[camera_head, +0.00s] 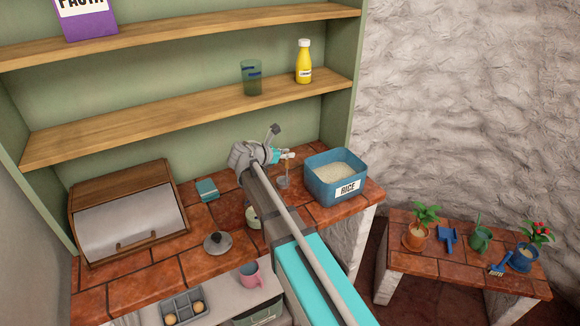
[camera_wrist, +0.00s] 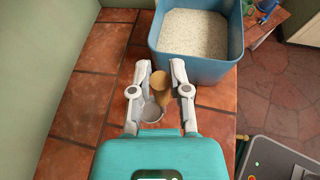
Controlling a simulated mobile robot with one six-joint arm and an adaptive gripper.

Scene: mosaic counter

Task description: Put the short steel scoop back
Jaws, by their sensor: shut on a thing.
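My gripper (camera_head: 284,156) is in front of the shelf wall, above the tiled counter, just left of the blue rice bin (camera_head: 320,186). In the wrist view my gripper (camera_wrist: 160,72) has its two fingers on either side of a tan, handle-like piece and a round grey metal cup, which I take as the short steel scoop (camera_wrist: 151,113). It hangs below the fingers, and its full outline is partly hidden. The rice bin (camera_wrist: 200,68) stands just beyond the fingers, open and filled with white rice.
A bread box (camera_head: 130,220), a teal packet (camera_head: 207,190) and a dark lid (camera_head: 217,243) stand on the counter to the left. A pink mug (camera_head: 250,275) and a grey tray (camera_head: 183,308) are lower down. A side table (camera_head: 440,262) with plants stands at right.

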